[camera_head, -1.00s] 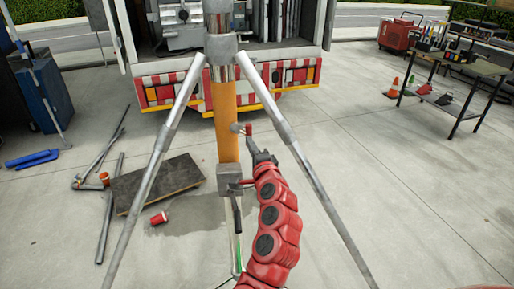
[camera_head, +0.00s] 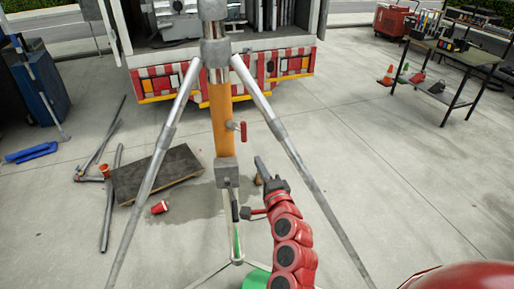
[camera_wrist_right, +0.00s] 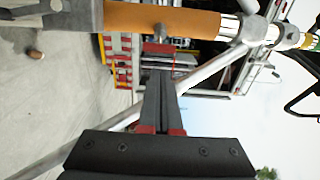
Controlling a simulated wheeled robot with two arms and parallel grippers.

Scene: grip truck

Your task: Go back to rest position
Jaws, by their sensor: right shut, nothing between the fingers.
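My right gripper (camera_head: 260,165) is shut and empty, just right of the stand's orange column (camera_head: 222,128). A small red handle (camera_head: 243,131) sticks out from the column, above and left of the fingertips, with a gap between them. In the right wrist view the closed fingers (camera_wrist_right: 160,82) point toward the red handle (camera_wrist_right: 159,47), and the orange column (camera_wrist_right: 180,21) crosses the top. The stand has splayed silver legs (camera_head: 300,165) and a grey block (camera_head: 227,172) low on the column. My left gripper is not in view.
A truck with a red-and-white striped rear (camera_head: 160,84) stands behind the stand. A dark board (camera_head: 160,175), grey pipes (camera_head: 108,205) and a red cup (camera_head: 160,207) lie at left. A tool table (camera_head: 455,50) and orange cone (camera_head: 388,75) stand at right.

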